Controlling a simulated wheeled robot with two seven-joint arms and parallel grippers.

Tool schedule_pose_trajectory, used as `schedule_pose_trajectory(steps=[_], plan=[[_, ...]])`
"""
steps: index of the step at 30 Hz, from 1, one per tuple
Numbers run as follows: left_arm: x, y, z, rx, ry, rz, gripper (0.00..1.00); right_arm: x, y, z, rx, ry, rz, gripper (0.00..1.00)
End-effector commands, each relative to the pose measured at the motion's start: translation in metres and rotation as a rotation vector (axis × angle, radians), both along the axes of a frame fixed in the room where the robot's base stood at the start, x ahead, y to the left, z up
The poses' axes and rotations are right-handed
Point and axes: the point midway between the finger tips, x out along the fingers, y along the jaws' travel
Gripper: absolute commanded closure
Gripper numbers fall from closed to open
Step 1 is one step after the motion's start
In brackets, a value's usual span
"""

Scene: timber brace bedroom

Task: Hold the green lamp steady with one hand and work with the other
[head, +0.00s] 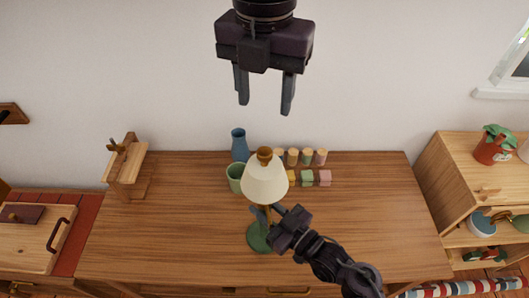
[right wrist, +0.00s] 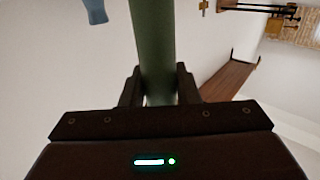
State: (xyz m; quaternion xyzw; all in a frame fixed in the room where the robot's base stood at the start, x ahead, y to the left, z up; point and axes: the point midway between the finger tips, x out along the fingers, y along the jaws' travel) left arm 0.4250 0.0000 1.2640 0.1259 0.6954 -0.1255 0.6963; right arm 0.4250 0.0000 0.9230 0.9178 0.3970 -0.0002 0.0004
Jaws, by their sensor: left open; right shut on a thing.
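The green lamp stands upright on the wooden desk. It has a round green base (head: 257,239), a cream shade (head: 265,181) and a brown knob (head: 264,154) on top. My right gripper (head: 263,214) is shut on its stem, between shade and base. In the right wrist view the green stem (right wrist: 153,40) runs up between the two fingers of that gripper (right wrist: 158,78). My left gripper (head: 265,107) is open and empty. Its fingers point down, high above the lamp, in front of the wall. The shade hides part of the stem.
A blue vase (head: 239,145) and green cup (head: 235,177) stand close behind the lamp. Several small pegs and coloured blocks (head: 307,178) are right of it. A wooden stand (head: 127,163) is at the desk's left. The desk's right side (head: 380,215) is clear.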

Motion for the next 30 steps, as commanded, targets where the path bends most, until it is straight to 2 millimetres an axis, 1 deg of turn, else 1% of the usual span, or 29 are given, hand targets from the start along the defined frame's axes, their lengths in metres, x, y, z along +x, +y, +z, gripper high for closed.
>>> schedule_pose_trajectory(steps=[5, 12, 16, 18, 21, 30], plan=[[-0.001, 0.001, -0.029, 0.002, 0.006, -0.003, 0.52, 0.0, 0.0, 0.0, 0.0, 0.0, 0.0, 1.0], [-0.001, 0.001, -0.078, 0.002, 0.006, -0.004, 0.52, 0.0, 0.0, 0.0, 0.0, -0.001, 0.0, 1.0], [-0.001, 0.001, -0.098, 0.002, 0.003, -0.003, 0.52, 0.0, 0.0, 0.0, 0.0, -0.001, 0.0, 1.0], [-0.001, 0.0, -0.105, 0.001, 0.004, -0.003, 0.52, 0.0, 0.0, 0.0, 0.0, -0.001, 0.0, 1.0], [0.0, 0.0, -0.112, 0.001, 0.002, -0.002, 0.52, 0.0, 0.0, 0.0, 0.0, -0.001, 0.0, 1.0], [0.0, 0.0, -0.115, 0.0, 0.001, -0.003, 0.52, 0.0, 0.0, 0.0, 0.0, -0.001, 0.0, 1.0]])
